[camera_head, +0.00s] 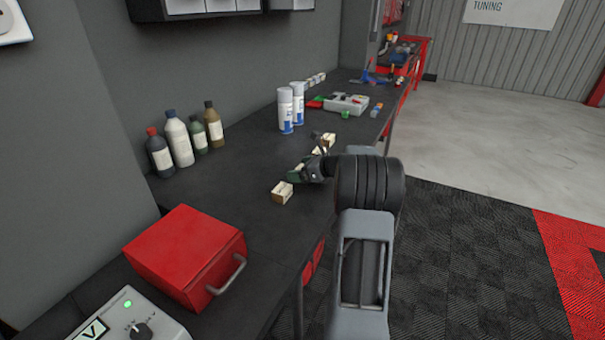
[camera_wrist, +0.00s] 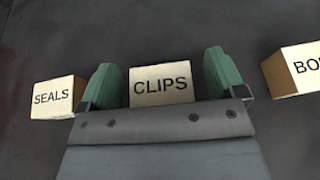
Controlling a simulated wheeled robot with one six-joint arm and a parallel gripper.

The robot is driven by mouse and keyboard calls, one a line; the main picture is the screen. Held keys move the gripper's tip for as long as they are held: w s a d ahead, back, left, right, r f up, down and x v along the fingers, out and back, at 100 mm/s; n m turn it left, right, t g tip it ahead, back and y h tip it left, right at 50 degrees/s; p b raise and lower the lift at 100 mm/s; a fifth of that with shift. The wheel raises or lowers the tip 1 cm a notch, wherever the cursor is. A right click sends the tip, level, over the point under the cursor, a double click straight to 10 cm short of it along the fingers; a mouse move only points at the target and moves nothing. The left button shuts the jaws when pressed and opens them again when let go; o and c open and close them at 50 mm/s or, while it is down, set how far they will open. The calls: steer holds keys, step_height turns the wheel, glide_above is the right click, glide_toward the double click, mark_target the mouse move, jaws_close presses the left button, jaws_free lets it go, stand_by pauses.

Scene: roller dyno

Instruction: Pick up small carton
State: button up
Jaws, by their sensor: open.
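In the wrist view, a small cream carton marked CLIPS (camera_wrist: 161,85) sits on the dark bench top between the two green fingertips of my gripper (camera_wrist: 160,70). My gripper is open, with a finger on each side and a visible gap beside the carton. Its lower part is hidden behind the gripper body. A carton marked SEALS (camera_wrist: 56,97) stands left of the left finger. A carton with BO showing (camera_wrist: 293,69) is at the right edge. In the head view my gripper (camera_head: 304,163) is low over the bench, near a small carton (camera_head: 282,192) whose lettering is unreadable.
On the bench (camera_head: 235,205), a red box with a handle (camera_head: 187,256) and a grey device (camera_head: 125,322) lie nearer. Bottles (camera_head: 180,142) stand along the wall, and spray cans (camera_head: 286,110) stand beyond my gripper. Bare bench lies between bottles and cartons.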

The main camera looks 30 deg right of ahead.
steer(key=shift+c, duration=0.4)
steer(key=c, duration=0.9)
steer(key=shift+c, duration=0.4)
steer(key=shift+r, duration=0.2)
